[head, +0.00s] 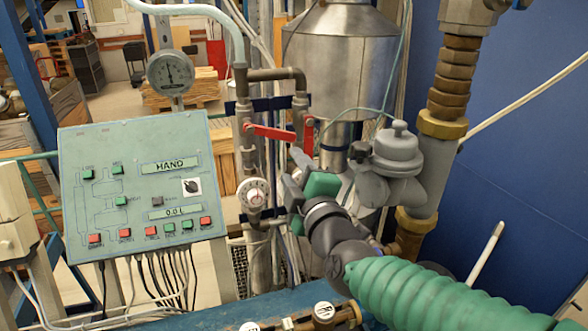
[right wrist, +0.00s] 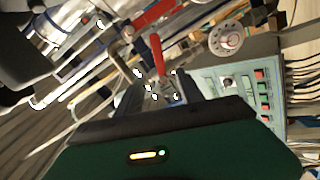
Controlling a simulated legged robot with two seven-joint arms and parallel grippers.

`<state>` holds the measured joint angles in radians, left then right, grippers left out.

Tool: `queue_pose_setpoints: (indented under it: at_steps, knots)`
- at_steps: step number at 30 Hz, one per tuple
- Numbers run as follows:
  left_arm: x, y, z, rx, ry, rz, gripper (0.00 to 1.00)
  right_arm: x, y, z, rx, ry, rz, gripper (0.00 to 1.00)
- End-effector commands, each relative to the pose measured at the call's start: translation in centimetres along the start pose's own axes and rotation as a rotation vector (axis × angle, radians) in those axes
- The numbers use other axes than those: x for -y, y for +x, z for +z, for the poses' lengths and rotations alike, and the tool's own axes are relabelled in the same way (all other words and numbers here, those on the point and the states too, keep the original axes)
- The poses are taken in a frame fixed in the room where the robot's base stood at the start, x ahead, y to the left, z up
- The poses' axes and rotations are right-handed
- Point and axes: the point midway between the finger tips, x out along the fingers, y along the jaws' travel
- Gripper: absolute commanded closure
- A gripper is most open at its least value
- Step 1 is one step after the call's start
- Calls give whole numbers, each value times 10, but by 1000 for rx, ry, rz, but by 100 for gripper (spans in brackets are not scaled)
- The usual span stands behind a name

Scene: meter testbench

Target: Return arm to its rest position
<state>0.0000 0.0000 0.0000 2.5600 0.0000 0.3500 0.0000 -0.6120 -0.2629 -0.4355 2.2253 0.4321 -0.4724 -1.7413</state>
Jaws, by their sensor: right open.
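My right arm, in a ribbed green sleeve, comes in from the lower right of the head view. Its gripper (head: 297,180) is open, in front of the pipework and just right of the white dial knob (head: 253,193). I see nothing between its fingers. In the right wrist view, the green gripper body fills the bottom, with red valve handles and the dial knob (right wrist: 227,38) beyond it. In the head view one red handle (head: 272,132) lies nearly level and another red handle (head: 308,138) hangs upright above the gripper. My left gripper is not in view.
A pale green control panel (head: 130,228) with buttons and displays stands left. A round pressure gauge (head: 171,72) rises behind it. A grey valve body (head: 397,160) and a thick pipe with brass fittings (head: 443,124) stand right of the gripper. A blue bench edge (head: 215,318) runs below.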

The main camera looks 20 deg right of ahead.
Motion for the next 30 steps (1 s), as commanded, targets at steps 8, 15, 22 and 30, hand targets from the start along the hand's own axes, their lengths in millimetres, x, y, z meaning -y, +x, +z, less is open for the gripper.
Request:
queue_pose_setpoints:
  at_steps: [8, 15, 22, 30]
  knots:
    - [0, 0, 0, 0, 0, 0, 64, 22, 0, 4, 5, 48, -60, 55]
    - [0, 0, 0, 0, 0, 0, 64, 196, -42, 56, 260, 494, -532, 55]
    - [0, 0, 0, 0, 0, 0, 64, 325, -158, 127, 870, 916, -811, 55]
    - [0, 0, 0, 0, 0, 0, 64, 353, -212, 149, 1158, 1038, -826, 55]
